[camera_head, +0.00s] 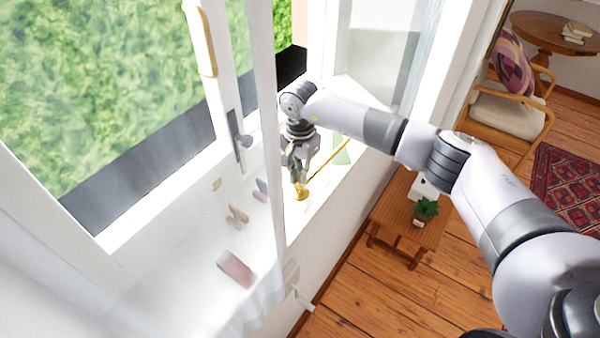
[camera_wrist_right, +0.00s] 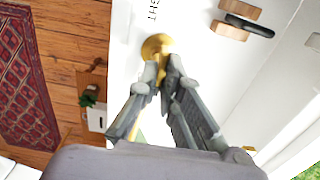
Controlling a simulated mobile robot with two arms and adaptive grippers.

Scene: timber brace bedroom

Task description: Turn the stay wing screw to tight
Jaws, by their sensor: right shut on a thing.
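The brass stay wing screw (camera_head: 301,193) sits on the white window sill, at the near end of a thin brass stay bar (camera_head: 328,170). In the right wrist view its round brass base (camera_wrist_right: 156,45) shows just beyond my fingertips. My right gripper (camera_head: 299,177) reaches down from above and is shut on the wing screw; the fingertips (camera_wrist_right: 160,76) hide most of the wings. Black lettering (camera_wrist_right: 153,10) ending in "GHT" is printed on the sill near the base. My left gripper is not in view.
An open white window frame (camera_head: 222,80) and a sheer curtain stand left of my right arm. Small blocks (camera_head: 236,268) lie on the sill behind them. Below are a small wooden table (camera_head: 392,215) with a potted plant (camera_head: 425,208) and the plank floor.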

